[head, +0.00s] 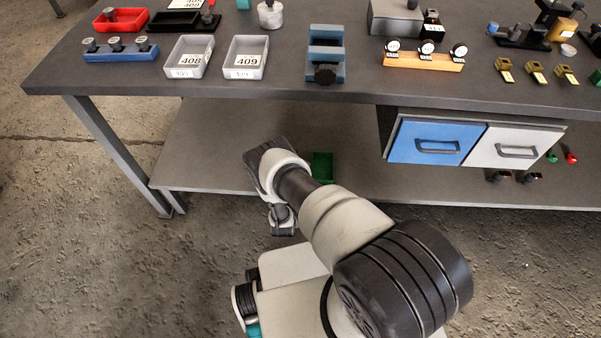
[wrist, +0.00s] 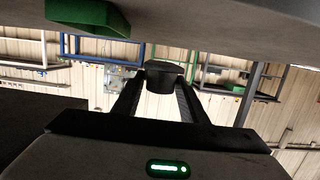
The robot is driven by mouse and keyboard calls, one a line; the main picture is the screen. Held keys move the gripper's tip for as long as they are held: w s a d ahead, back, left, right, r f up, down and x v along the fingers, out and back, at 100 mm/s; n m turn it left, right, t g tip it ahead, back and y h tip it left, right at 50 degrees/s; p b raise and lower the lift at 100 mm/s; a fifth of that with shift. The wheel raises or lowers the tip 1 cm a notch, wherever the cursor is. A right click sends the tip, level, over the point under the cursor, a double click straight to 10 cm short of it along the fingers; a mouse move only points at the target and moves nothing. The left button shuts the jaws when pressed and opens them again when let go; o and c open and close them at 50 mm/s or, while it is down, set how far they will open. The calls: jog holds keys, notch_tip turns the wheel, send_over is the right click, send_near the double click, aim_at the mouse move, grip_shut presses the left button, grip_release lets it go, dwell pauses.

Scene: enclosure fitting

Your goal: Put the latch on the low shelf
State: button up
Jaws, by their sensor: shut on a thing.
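My gripper (wrist: 165,92) is shut on a small dark piece, which I take for the latch (wrist: 166,68); it sits between the two black fingertips in the wrist view. In the head view my arm reaches to the front of the low shelf (head: 215,140), under the worktop. My own arm hides the fingertips and the latch there. The wrist view looks upside down, and the grey surface along its top seems to be the low shelf (wrist: 220,22), apart from the held piece. Whether the latch touches anything cannot be told.
A green box (head: 322,166) stands on the low shelf right of my wrist; it seems to show in the wrist view (wrist: 90,16). Blue (head: 425,140) and white (head: 505,146) drawers hang at right. The worktop (head: 290,88) overhangs the shelf. The shelf's left part is clear.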

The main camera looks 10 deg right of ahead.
notch_tip(320, 180, down, 6)
jog(key=shift+w+f+b, duration=0.1)
jog(key=shift+f+b, duration=0.05)
jog(key=shift+b, duration=1.1)
jog(key=o, duration=1.4)
